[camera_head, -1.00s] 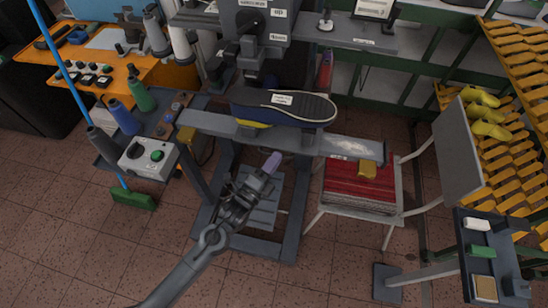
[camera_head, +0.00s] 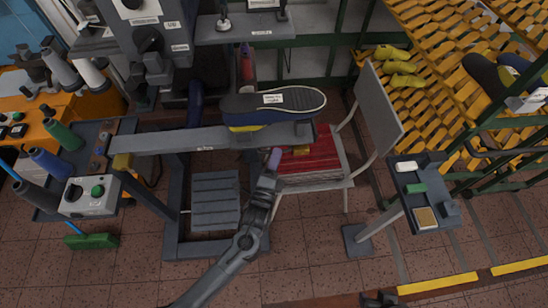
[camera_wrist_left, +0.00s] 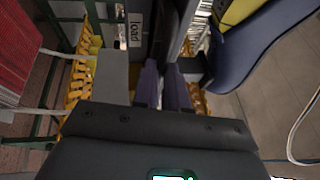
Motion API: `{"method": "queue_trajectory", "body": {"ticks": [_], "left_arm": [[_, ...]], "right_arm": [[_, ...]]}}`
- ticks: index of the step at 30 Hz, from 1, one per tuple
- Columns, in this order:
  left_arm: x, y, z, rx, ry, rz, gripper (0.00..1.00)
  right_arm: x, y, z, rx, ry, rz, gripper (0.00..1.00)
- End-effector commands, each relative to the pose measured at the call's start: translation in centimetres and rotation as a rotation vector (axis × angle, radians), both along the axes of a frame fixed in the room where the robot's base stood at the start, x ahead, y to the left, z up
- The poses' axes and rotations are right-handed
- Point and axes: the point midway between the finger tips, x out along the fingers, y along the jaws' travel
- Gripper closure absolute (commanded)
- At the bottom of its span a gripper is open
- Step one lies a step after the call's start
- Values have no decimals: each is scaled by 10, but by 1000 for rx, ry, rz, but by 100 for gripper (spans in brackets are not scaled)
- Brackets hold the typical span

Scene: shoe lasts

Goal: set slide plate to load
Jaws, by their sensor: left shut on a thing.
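The slide plate (camera_head: 302,131) sits near the right end of a long grey rail (camera_head: 180,141) and carries a dark shoe (camera_head: 300,101) with a blue and yellow side. My left gripper (camera_head: 273,160) is at the front of the rail, just below the plate, with its purple fingertips close together. In the left wrist view the fingers (camera_wrist_left: 162,86) are shut on a dark narrow part whose shape is mostly hidden. A white "load" label (camera_wrist_left: 136,30) shows just beyond the fingers. My right gripper is not recognisable.
A chair (camera_head: 382,115) with red cloth stands behind the rail's right end. A control box (camera_head: 88,196) stands at left, a small tray stand (camera_head: 425,197) at right. Yellow racks (camera_head: 440,60) fill the back right. A dark shape shows at the bottom edge.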

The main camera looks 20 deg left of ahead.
Motion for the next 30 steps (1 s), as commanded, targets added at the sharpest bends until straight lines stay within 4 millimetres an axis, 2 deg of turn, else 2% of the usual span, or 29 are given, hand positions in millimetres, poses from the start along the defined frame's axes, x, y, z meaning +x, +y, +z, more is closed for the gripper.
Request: {"method": "queue_trajectory", "body": {"ticks": [11,12,17,26,30], "left_arm": [[1,-3,0,-2,2,-3,100],[1,-3,0,-2,2,-3,85],[1,-3,0,-2,2,-2,62],[-1,-1,-1,-1,2,0,62],[-9,-2,-2,0,2,0,62]], "right_arm": [[0,-2,0,-8,0,6,57],[0,-2,0,-8,0,6,57],[0,-2,0,-7,0,5,57],[0,0,0,-2,0,2,57],[0,0,1,1,0,-1,57]]}}
